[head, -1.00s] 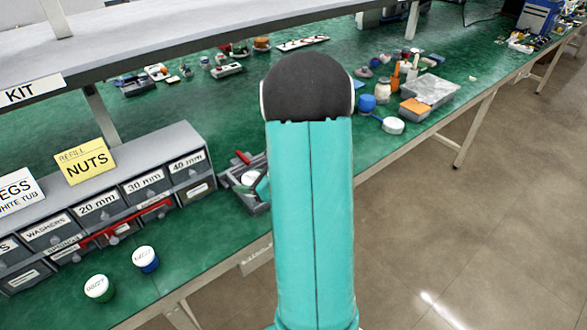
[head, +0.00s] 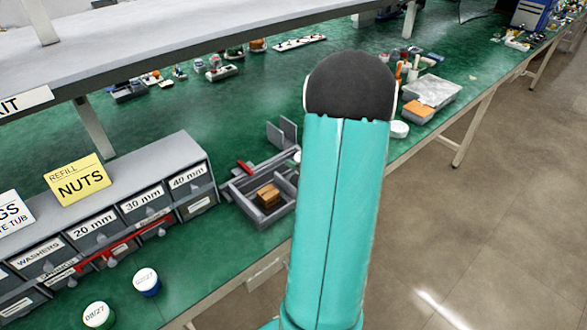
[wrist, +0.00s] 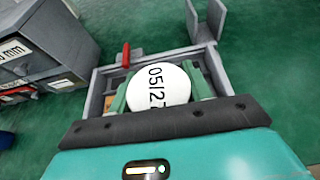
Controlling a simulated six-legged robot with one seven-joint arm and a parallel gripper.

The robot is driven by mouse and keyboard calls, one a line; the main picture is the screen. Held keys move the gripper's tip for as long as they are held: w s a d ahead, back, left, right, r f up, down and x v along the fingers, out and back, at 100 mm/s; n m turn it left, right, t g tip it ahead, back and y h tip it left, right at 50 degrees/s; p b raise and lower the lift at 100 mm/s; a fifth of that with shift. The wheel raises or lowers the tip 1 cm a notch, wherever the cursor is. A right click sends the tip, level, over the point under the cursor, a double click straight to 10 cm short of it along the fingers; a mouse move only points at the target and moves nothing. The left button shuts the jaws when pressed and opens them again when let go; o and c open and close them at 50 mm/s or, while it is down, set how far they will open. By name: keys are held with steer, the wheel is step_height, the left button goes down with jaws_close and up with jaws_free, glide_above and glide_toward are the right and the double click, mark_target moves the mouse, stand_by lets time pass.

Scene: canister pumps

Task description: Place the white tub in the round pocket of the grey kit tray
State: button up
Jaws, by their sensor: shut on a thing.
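The white tub (wrist: 160,88), its round lid marked 05/27, is held between the green fingers of my gripper (wrist: 160,92) in the wrist view. The grey kit tray (wrist: 97,92) lies beneath and around it in that view. I cannot tell the gap between tub and tray. In the head view the tray (head: 276,217) sits on the green bench, with a brown block (head: 268,194) in one compartment. My arm hides the gripper there. The round pocket cannot be made out; the tub and my gripper cover part of the tray.
A grey drawer unit (head: 150,190) with labels stands left of the tray. Two other tubs, one green (head: 98,315) and one blue (head: 146,282), stand in front of it. A red-handled tool (wrist: 126,55) and an upright grey bracket (wrist: 207,20) are at the tray's far side.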

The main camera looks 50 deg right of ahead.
glide_above(293, 174)
step_height(293, 174, down, 7)
steer(key=shift+s+a, duration=0.15)
steer(key=shift+f, duration=1.65)
steer(key=shift+f, duration=0.1)
steer(key=o, duration=1)
